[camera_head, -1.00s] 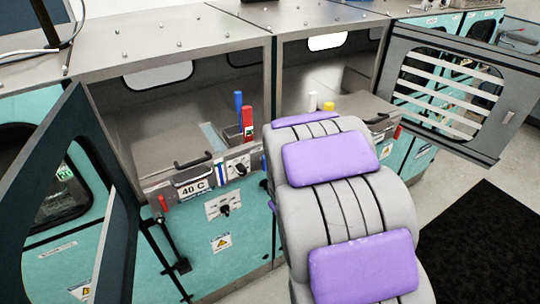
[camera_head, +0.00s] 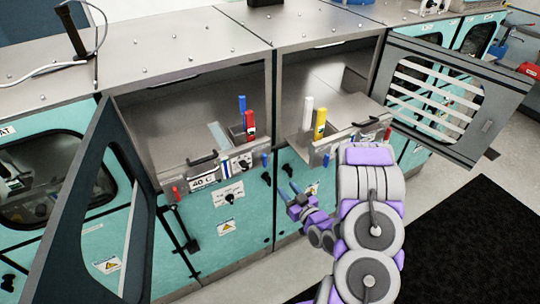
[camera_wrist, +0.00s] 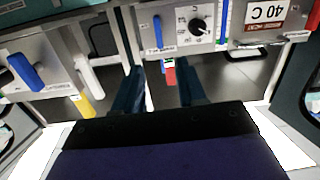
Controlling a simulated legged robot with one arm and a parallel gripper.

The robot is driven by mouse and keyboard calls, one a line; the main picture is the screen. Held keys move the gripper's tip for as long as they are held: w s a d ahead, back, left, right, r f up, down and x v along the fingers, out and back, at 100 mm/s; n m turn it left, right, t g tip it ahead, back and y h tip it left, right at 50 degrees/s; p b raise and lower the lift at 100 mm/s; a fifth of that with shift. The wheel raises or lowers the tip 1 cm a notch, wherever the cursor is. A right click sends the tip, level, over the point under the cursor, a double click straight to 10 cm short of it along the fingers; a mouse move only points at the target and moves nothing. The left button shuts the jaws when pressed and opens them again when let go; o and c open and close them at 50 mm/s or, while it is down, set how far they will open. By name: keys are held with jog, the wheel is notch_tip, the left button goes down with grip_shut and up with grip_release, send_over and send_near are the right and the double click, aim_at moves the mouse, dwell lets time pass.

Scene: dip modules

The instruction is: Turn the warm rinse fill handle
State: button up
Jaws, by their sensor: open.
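The 40 C panel (camera_head: 215,176) is on the left open module, with a black knob (camera_head: 244,165), a blue handle (camera_head: 265,160) at its right end and a red handle (camera_head: 176,193) at its left end. No label reading warm rinse fill is legible, so I cannot tell which handle it names. The wrist view is turned over; there the blue handle (camera_wrist: 157,30) and knob (camera_wrist: 198,28) lie beyond my fingers. My gripper (camera_head: 287,190) is open and empty, in front of and below the panels, apart from every handle. It also shows in the wrist view (camera_wrist: 158,92).
Blue (camera_head: 242,104) and red (camera_head: 250,124) levers stand upright in the left module. White (camera_head: 307,112) and yellow (camera_head: 320,122) levers stand in the right one. A dark door (camera_head: 105,190) swings out at left, a slatted door (camera_head: 455,95) at right. Floor is free at right.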

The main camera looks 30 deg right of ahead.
jog(key=s+r+t, duration=0.1)
jog(key=b, duration=0.6)
send_near(266, 158)
jog(key=shift+m, duration=0.4)
jog(key=w, duration=0.4)
jog(key=w+p, duration=0.1)
jog(key=w, duration=0.4)
jog(key=shift+w+a+r, duration=0.1)
jog(key=shift+w+a, duration=0.1)
jog(key=shift+w, duration=0.05)
grip_shut()
